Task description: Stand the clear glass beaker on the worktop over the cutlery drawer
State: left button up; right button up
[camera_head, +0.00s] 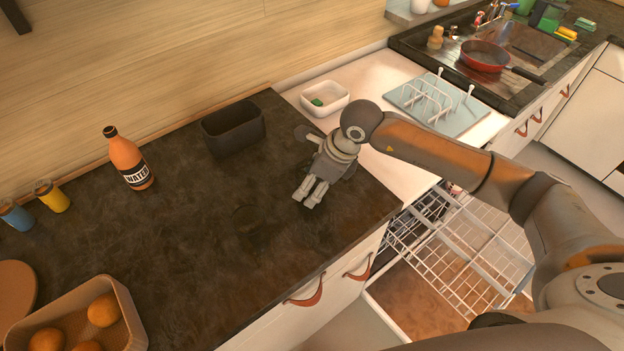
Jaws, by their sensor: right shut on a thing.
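My right gripper (311,198) reaches in from the right and is low over the dark worktop (200,245), fingers pointing down and toward the front. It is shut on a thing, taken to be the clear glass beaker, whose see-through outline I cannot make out. A faint darker patch shows on the worktop left of the fingers. I cannot tell whether the beaker touches the worktop. Drawer fronts with a leather pull (306,292) and another pull (360,268) are below the front edge; which is the cutlery drawer cannot be told. My left gripper is out of view.
A black bin (233,128) and an orange water bottle (128,160) stand at the back. A basket of oranges (125,312) is front left. A white dish (325,98) and a drying rack (433,100) are behind my arm. A wire dishwasher rack (465,255) is pulled out at right.

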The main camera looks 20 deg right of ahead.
jog(key=o, duration=1.3)
jog(key=shift+c, duration=0.2)
jog(key=shift+r, duration=0.1)
jog(key=b+v, duration=0.4)
jog(key=v, duration=0.8)
